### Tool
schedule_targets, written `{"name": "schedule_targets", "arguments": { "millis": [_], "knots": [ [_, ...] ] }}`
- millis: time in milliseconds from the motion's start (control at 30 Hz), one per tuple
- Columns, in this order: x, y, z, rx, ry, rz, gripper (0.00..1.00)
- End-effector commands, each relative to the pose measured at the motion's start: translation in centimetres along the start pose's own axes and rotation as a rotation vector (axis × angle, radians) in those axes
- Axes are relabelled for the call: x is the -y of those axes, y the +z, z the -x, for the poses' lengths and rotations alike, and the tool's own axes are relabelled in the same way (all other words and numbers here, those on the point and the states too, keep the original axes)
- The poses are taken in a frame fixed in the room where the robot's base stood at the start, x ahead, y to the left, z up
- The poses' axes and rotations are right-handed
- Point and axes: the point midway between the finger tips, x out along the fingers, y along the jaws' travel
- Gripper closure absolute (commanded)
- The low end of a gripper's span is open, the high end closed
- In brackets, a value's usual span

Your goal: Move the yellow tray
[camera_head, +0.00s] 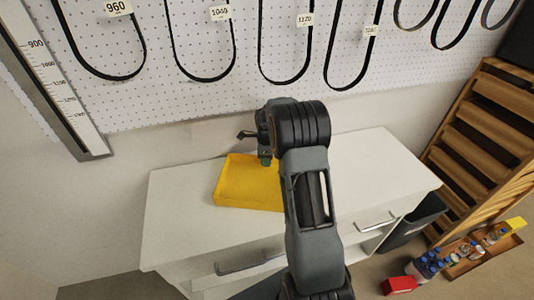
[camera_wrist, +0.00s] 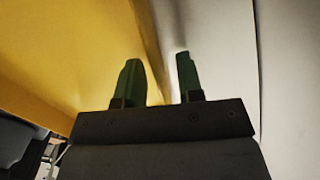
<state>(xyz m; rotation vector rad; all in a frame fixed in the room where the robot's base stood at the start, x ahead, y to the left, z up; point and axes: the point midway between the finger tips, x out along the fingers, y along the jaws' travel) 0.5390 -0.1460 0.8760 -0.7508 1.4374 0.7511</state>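The yellow tray (camera_head: 243,184) lies on the white cabinet top (camera_head: 175,215), left of my arm, which hides its right part. My gripper (camera_head: 265,160) is at the tray's far edge. In the wrist view, the two green fingers of my gripper (camera_wrist: 158,80) stand apart. The yellow tray (camera_wrist: 60,60) fills the left side there, and its rim runs toward the gap between the fingers. I cannot tell whether either finger touches the wall.
A pegboard (camera_head: 150,105) with several hanging black belts rises behind the cabinet. A wooden slatted rack (camera_head: 485,125) stands at the right. Bottles in a wooden crate (camera_head: 490,258) and a red box (camera_head: 399,285) are on the floor. The cabinet top right of my arm is clear.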

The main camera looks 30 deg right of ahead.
Motion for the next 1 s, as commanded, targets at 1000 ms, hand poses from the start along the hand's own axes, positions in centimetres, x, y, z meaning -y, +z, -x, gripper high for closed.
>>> {"name": "schedule_targets", "arguments": {
  "millis": [1000],
  "knots": [
    [-0.01,0.0,-0.27,0.0,0.0,0.0,1.0]
  ]
}}
